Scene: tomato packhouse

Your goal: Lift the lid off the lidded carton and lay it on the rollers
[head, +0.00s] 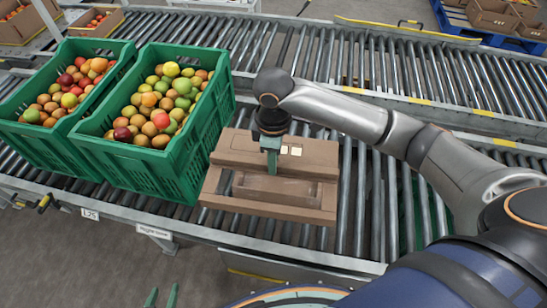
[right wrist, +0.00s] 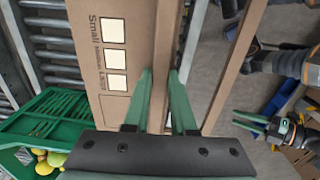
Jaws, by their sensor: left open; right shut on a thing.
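The brown lidded carton (head: 328,203) lies on the near rollers, right of the green crates. A brown panel with pale square labels, which looks like its lid (head: 315,153), is at its back part; a recessed brown area shows in front. My right gripper (head: 271,162) points down and is shut on the lid's edge. In the right wrist view its green fingers (right wrist: 162,100) sit either side of a brown wall, beside a panel printed "Small" (right wrist: 88,50). Whether the lid is clear of the carton I cannot tell. My left gripper (head: 161,298) is open and empty at the bottom edge, away from the carton.
Two green crates (head: 190,165) of tomatoes stand left of the carton on the near conveyor (head: 365,215). Bare rollers lie to the right, partly under my right arm. A second roller line (head: 330,55) runs behind, with open rollers. Brown boxes (head: 495,18) stand at the far right.

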